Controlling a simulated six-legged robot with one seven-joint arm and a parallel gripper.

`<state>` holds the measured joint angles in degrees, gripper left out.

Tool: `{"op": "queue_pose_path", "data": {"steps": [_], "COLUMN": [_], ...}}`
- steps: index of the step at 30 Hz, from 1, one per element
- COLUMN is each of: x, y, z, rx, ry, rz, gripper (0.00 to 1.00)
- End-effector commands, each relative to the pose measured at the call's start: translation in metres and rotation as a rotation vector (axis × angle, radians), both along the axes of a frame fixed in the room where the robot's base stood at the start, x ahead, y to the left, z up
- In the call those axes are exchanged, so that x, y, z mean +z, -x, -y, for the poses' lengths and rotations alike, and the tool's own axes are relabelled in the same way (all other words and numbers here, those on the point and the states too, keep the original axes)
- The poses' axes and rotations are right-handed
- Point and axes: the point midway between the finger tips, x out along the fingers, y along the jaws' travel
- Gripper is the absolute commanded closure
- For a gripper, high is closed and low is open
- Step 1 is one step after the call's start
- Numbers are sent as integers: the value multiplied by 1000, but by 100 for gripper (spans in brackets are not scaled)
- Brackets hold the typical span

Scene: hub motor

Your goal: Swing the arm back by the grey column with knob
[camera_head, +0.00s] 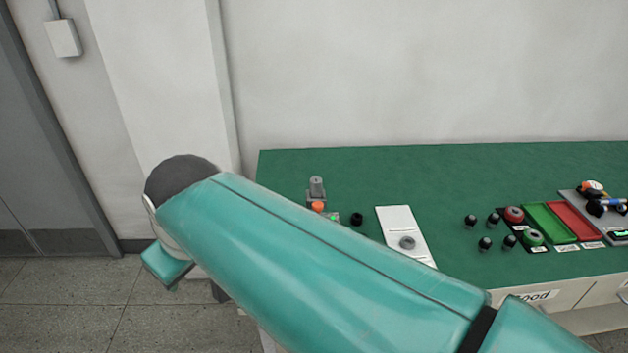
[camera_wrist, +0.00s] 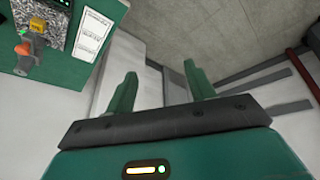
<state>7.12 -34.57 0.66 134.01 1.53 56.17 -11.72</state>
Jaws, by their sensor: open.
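The grey column (camera_head: 317,185) stands upright on the green table, with an orange knob (camera_head: 318,207) at its front. In the wrist view a grey part with an orange knob (camera_wrist: 22,49) shows at the upper left; it looks like the same column. My gripper (camera_wrist: 160,82) is open, its two green fingers apart with nothing between them. It points past the table's edge toward the floor, to the right of the column in that view. In the head view my teal arm crosses in front of the table and hides its near left part; the fingers cannot be made out there.
The green table (camera_head: 450,165) holds a white plate with a grey ring (camera_head: 407,243), a black cap (camera_head: 356,219), several black knobs, a green tray (camera_head: 550,223) and a red tray (camera_head: 577,220). A wall stands behind. Open floor (camera_head: 60,300) lies to the left.

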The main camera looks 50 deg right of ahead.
Motion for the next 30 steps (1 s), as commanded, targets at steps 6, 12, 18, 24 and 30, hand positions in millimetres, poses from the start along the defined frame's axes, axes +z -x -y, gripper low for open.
{"op": "queue_pose_path", "data": {"steps": [6,12,18,24,30], "x": [21,39,47,42,25], "y": [-36,-80,-117,-137,-136], "z": [31,86,157,241,333], "rx": [62,171,296,428,562], "ry": [37,60,52,22,-15], "rz": [-64,-144,-200,-222,-201], "gripper": [46,46,46,46,46]}}
